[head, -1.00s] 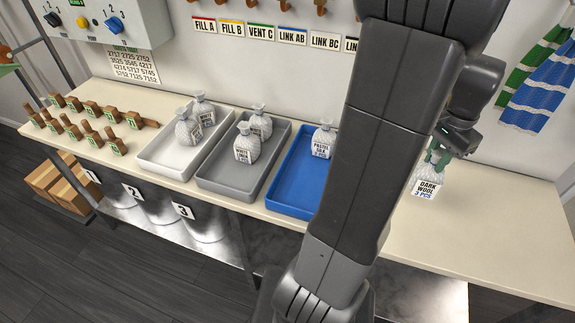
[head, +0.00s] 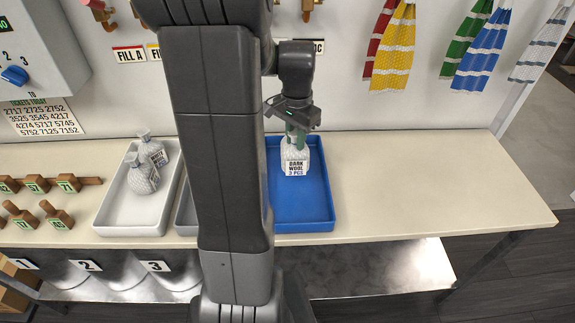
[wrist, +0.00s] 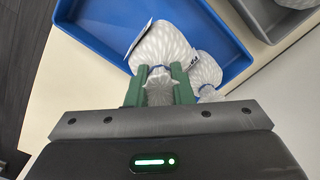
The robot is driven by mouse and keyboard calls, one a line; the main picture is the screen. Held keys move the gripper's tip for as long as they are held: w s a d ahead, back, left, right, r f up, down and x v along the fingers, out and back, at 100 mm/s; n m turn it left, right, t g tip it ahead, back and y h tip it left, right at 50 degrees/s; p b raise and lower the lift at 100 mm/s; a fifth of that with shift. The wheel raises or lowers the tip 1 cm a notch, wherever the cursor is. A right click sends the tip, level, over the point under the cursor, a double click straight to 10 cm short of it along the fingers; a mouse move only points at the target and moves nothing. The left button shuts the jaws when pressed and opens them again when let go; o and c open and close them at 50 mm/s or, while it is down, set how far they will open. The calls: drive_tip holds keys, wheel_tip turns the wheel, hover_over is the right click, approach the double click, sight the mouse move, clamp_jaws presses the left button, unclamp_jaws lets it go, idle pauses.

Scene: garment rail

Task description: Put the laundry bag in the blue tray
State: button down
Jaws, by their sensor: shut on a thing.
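A white netted laundry bag (head: 296,157) carries a "DARK WOOL 3 PCS" tag. My gripper (head: 297,137) is shut on its neck and holds it upright over the back part of the blue tray (head: 300,205). I cannot tell whether its base touches the tray floor. In the wrist view the green fingers of my gripper (wrist: 160,92) close around the neck of the held bag (wrist: 168,48). A second white bag (wrist: 206,72) stands close beside it in the blue tray (wrist: 95,25). That second bag is hidden in the head view.
A grey tray (head: 186,212), mostly hidden behind my arm, adjoins the blue one. A white tray (head: 130,218) with bags stands further left, beside wooden tagged pieces (head: 57,214). The table (head: 430,185) right of the blue tray is clear. Striped cloths (head: 395,50) hang behind.

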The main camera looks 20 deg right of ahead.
sight(295, 159)
drive_tip(key=shift+f, duration=3.2)
drive_tip(key=shift+f, duration=0.15)
drive_tip(key=c, duration=1.3)
unclamp_jaws()
wheel_tip(295, 159, up, 12)
drive_tip(key=shift+r, duration=0.15)
wheel_tip(295, 159, down, 13)
drive_tip(key=shift+b, duration=0.3)
drive_tip(key=shift+r+p, duration=0.3)
drive_tip(key=shift+r, duration=1.65)
